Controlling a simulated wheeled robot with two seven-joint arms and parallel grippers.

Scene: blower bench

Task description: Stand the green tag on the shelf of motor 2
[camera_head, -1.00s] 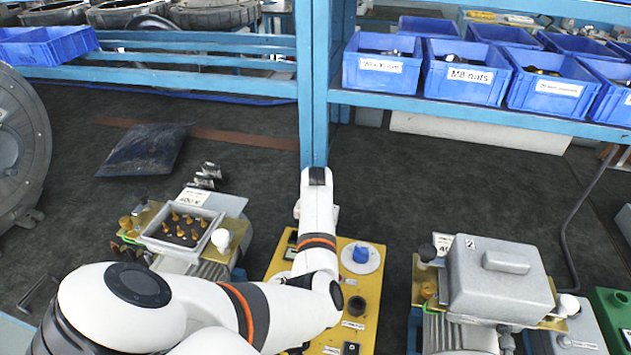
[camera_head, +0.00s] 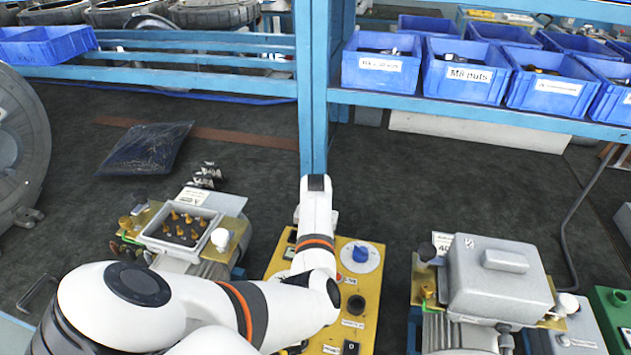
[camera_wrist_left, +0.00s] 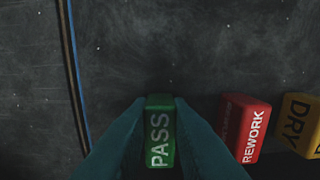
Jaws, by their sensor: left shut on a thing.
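In the left wrist view, the green tag (camera_wrist_left: 160,138), marked PASS, is between the two fingers of my left gripper (camera_wrist_left: 160,104), which is shut on it. In the head view my left arm reaches over the yellow panel, and I cannot make out its gripper or the tag there. Motor 2 (camera_head: 500,285), with a grey cover marked 2, stands at the right, apart from that arm. Brass-coloured plate shows at its sides; which part is its shelf I cannot tell for sure. My right gripper is not in view.
A red REWORK tag (camera_wrist_left: 243,127) and a yellow DRY tag (camera_wrist_left: 300,124) stand right of the green one. An open motor box (camera_head: 180,232) with brass studs is at left. The yellow panel (camera_head: 365,300) has a blue knob. Blue bins (camera_head: 465,82) line the back shelf.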

